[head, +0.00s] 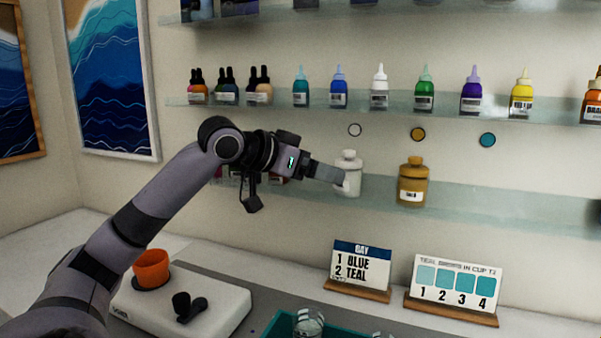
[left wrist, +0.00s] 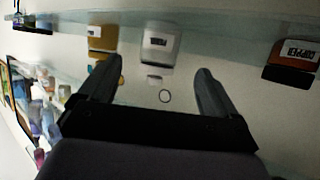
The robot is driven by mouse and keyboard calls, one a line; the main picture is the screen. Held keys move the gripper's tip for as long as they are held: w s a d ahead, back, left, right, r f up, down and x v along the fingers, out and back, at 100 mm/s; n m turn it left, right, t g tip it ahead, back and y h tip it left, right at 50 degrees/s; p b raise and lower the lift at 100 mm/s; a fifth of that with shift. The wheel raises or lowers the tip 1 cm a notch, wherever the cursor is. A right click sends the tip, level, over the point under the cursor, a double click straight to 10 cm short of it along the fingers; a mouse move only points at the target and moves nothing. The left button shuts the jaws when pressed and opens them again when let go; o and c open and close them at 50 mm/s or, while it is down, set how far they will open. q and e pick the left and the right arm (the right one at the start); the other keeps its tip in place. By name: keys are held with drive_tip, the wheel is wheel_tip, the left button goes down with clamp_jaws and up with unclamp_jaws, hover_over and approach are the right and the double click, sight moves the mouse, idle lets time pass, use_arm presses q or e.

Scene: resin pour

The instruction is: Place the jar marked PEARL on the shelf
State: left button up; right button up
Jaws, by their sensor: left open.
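The white jar (head: 349,174), which seems to be the PEARL one, stands upright on the lower glass shelf (head: 480,203). It also shows upside down in the left wrist view (left wrist: 158,47), where its label is too blurred to read surely. My left gripper (head: 335,174) is at the white jar, its finger overlapping the jar's left side in the head view. In the left wrist view the gripper (left wrist: 158,66) is open, with the jar between and just beyond the fingertips. I cannot tell whether they touch. My right gripper is not in view.
A gold jar (head: 412,184) stands just right of the white jar. A copper-labelled jar (left wrist: 290,62) is on the other side. Bottles line the upper shelf (head: 450,110). The shelf right of the gold jar looks clear.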

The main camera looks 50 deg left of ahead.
use_arm(q)
drive_tip(key=shift+b+v, duration=0.4)
drive_tip(key=shift+v, duration=1.4)
